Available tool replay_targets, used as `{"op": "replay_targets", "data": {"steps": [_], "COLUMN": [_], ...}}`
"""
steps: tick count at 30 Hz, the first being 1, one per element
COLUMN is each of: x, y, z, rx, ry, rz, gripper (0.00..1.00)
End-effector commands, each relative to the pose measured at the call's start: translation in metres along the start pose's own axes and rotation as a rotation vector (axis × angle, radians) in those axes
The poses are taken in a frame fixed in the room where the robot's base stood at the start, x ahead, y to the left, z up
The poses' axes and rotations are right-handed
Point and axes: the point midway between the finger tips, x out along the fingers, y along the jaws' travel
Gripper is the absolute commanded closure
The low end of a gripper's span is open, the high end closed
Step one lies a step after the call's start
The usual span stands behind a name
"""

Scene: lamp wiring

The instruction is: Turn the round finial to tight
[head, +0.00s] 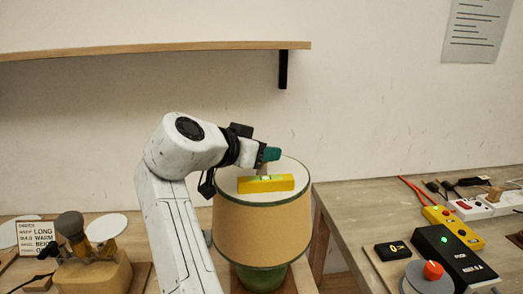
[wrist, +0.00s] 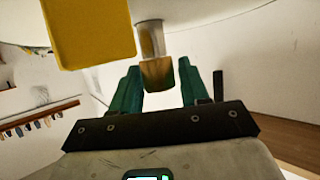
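The lamp's tan shade (head: 258,225) has dark green trim and stands over a green base (head: 262,278). My gripper (head: 268,154), with teal fingers, is over the shade's top. In the wrist view, a brass-coloured piece (wrist: 157,74), seemingly the finial, sits between the fingers of my gripper (wrist: 158,82) below a paler cylinder (wrist: 150,38). The fingers stand apart on either side of it. A narrow gap shows on the right; the left finger is very close, and contact is unclear. A yellow level (head: 266,184) lies on the shade's top; it also shows in the wrist view (wrist: 90,30).
On the right bench are a black box with a green light (head: 455,255), a red knob on a grey disc (head: 433,271) and a yellow box (head: 453,228). A wooden block with a lamp part (head: 70,226) and a sign (head: 36,238) stand left. A shelf (head: 150,50) runs above.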

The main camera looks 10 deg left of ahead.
Motion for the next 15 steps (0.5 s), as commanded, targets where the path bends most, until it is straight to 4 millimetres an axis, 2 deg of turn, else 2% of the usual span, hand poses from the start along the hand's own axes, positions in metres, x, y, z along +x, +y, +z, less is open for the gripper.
{"op": "replay_targets", "data": {"steps": [1,4,11,15], "x": [0.000,0.000,-0.001,-0.011], "y": [0.000,0.000,0.000,-0.001], "z": [0.000,0.000,-0.001,0.000], "rx": [0.000,0.000,0.001,0.002], "ry": [0.000,0.001,0.001,0.003], "rz": [0.000,0.000,-0.001,-0.003], "gripper": [0.50,0.42,0.42,0.42]}}
